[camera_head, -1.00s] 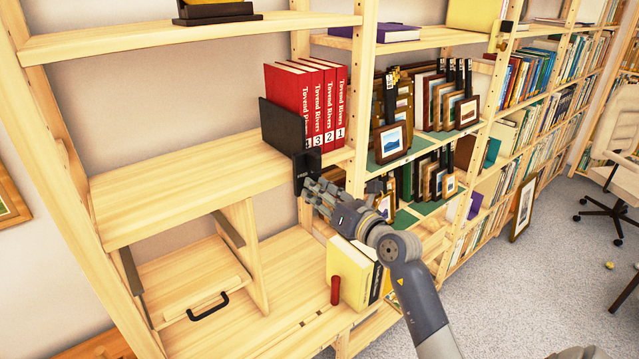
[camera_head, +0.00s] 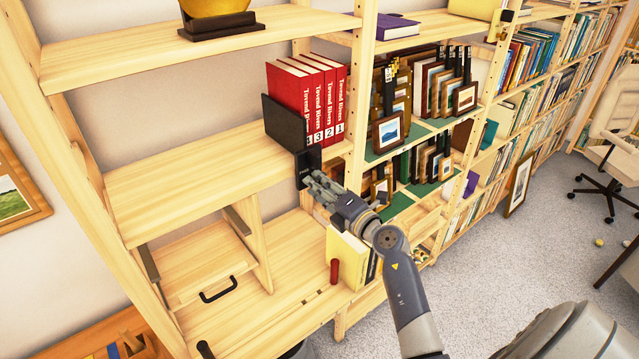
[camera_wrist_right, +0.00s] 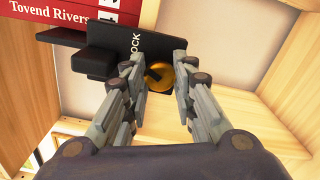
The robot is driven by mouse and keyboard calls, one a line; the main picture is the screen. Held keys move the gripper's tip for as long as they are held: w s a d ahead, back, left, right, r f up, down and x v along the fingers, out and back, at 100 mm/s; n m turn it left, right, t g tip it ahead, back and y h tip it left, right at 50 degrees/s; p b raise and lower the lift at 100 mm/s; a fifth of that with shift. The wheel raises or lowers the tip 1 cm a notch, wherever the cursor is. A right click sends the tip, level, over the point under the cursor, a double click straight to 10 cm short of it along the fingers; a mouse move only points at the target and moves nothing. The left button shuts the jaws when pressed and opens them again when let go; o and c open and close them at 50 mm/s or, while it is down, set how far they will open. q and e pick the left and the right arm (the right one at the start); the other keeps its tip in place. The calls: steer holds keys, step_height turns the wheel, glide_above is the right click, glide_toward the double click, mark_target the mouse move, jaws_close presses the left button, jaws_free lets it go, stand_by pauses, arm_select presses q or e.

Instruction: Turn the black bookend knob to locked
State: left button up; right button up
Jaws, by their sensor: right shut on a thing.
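The black bookend (camera_head: 283,124) stands upright on the middle shelf against the red books. Its front plate (camera_head: 305,160) hangs over the shelf edge. In the right wrist view, the plate (camera_wrist_right: 108,62) carries white lettering that ends in "OCK". Its round gold knob (camera_wrist_right: 186,74) has a dark bar across it that lies slanted. My right gripper (camera_head: 316,181) reaches the plate from the front right. The fingers partly hide the knob. My left gripper is not in view.
Red numbered books (camera_head: 318,100) stand right of the bookend. Bare shelf (camera_head: 190,180) lies to its left. Below are yellow books (camera_head: 345,260), a red cylinder (camera_head: 334,272) and a drawer with a black handle (camera_head: 218,290). Small framed prints (camera_head: 390,130) stand on shelves to the right.

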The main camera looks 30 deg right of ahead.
steer(key=shift+m, duration=1.6)
steer(key=o, duration=1.1)
steer(key=shift+c, duration=0.2)
steer(key=shift+s, duration=0.1)
steer(key=s, duration=1.1)
steer(key=shift+s+d, duration=0.4)
steer(key=shift+d, duration=0.05)
